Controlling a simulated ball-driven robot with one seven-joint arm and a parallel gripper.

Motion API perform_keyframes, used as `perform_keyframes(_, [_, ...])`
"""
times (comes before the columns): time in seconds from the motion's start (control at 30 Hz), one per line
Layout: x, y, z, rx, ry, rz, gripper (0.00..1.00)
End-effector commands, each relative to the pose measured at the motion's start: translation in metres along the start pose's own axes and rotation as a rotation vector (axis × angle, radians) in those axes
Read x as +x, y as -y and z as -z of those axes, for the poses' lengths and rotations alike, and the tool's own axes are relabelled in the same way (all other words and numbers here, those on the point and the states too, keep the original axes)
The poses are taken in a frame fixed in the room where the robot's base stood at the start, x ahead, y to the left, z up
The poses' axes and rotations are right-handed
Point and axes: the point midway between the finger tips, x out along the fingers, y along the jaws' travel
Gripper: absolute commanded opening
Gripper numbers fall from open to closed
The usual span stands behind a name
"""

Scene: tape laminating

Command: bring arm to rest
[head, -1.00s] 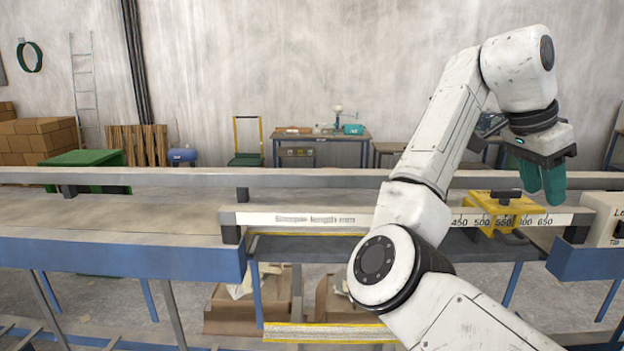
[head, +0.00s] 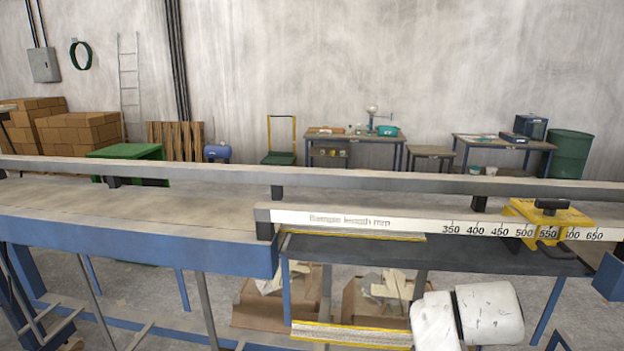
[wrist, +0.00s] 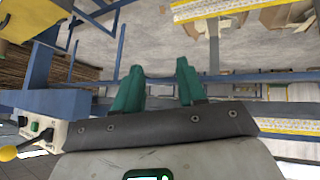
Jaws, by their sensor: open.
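My gripper (wrist: 160,82) shows in the wrist view with its two teal fingers apart. No object sits between them. Beyond the fingers are blue frame bars and grey floor. In the head view only white links of my arm show, low at the bottom right; the gripper itself is out of that view.
A bench (head: 120,225) with blue edges crosses the head view. A length scale (head: 400,222) with a yellow stop block (head: 545,222) runs along it. Cardboard boxes (head: 372,300) lie below. In the wrist view a control box (wrist: 42,130) is at left, close to the gripper.

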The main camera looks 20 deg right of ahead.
Motion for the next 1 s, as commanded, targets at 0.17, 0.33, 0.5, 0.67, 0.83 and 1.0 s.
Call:
perform_keyframes(0.17, [0.006, 0.036, -0.081, -0.243, 0.022, 0.174, 0.40])
perform_keyframes(0.33, [-0.004, 0.064, -0.158, -0.432, 0.062, 0.357, 0.40])
perform_keyframes(0.5, [-0.028, 0.080, -0.237, -0.583, 0.121, 0.547, 0.40])
perform_keyframes(0.67, [-0.011, 0.065, -0.315, -0.649, 0.267, 0.572, 0.40])
perform_keyframes(0.83, [0.010, 0.032, -0.367, -0.672, 0.424, 0.500, 0.40])
perform_keyframes(1.0, [0.014, 0.018, -0.384, -0.678, 0.483, 0.470, 0.40])
